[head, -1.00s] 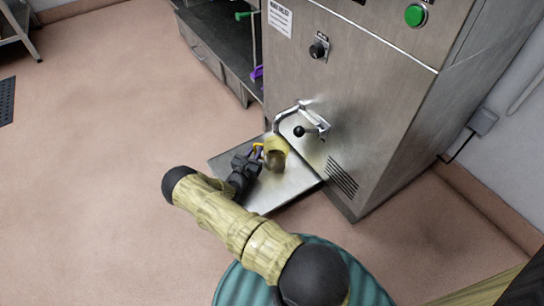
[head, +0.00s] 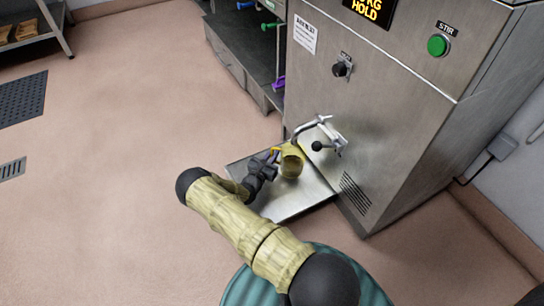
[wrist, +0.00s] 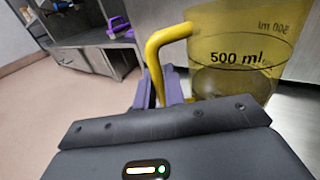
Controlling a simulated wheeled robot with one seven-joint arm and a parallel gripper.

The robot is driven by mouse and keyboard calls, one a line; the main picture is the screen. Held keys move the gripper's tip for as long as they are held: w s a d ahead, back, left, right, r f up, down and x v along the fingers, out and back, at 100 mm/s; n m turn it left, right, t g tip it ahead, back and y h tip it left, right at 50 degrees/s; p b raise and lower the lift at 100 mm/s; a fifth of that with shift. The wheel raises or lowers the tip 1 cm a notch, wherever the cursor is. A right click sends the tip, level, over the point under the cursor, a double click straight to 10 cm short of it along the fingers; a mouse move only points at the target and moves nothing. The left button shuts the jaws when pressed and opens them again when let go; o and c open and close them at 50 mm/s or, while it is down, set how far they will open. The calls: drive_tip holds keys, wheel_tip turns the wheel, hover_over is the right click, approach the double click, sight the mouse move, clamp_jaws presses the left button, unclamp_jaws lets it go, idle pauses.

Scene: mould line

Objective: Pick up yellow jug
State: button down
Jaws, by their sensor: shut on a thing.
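The yellow jug (head: 291,161) is over the steel drip tray of the machine, below and beside the spout. In the wrist view the jug (wrist: 238,50) is see-through, marked 500 ml, and upright. Something darker shows in its lower part, but I cannot tell what. My gripper (head: 272,158) reaches in from the left of the jug. In the wrist view my gripper's purple fingers (wrist: 160,88) are shut on the jug's yellow handle (wrist: 154,55). I cannot tell whether the jug's base touches the tray.
The steel machine (head: 390,110) stands right, with a curved spout (head: 312,125), black-knobbed lever, green STIR button (head: 438,45) and a display reading HOLD. The tray (head: 300,200) juts out below. Dark shelving (head: 245,45) with coloured items stands behind. Floor at left is clear apart from drain grates.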

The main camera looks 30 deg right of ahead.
drive_tip(key=p+v, duration=0.6)
drive_tip(key=v, duration=1.2)
drive_tip(key=shift+p, duration=0.3)
drive_tip(key=shift+r, duration=0.15)
drive_tip(key=w+a+r+n+t+y+p, duration=0.1)
drive_tip(key=w+r+n+t+y+p, duration=0.1)
drive_tip(key=r+y, duration=0.3)
drive_tip(key=w+a+r+n+t+y+p, duration=0.1)
drive_tip(key=w+r+n+t+y+p, duration=0.1)
drive_tip(key=r, duration=0.8)
drive_tip(key=w+a+r+n+t+y+p, duration=0.1)
drive_tip(key=w+r+n+t+y+p, duration=0.1)
drive_tip(key=r+n+y, duration=0.4)
wheel_tip(320, 180, up, 3)
drive_tip(key=shift+w+f+n+t+y+p, duration=0.2)
drive_tip(key=shift+w+n+t+y+p, duration=0.2)
drive_tip(key=shift+t+y+p, duration=0.4)
drive_tip(key=shift+a, duration=0.15)
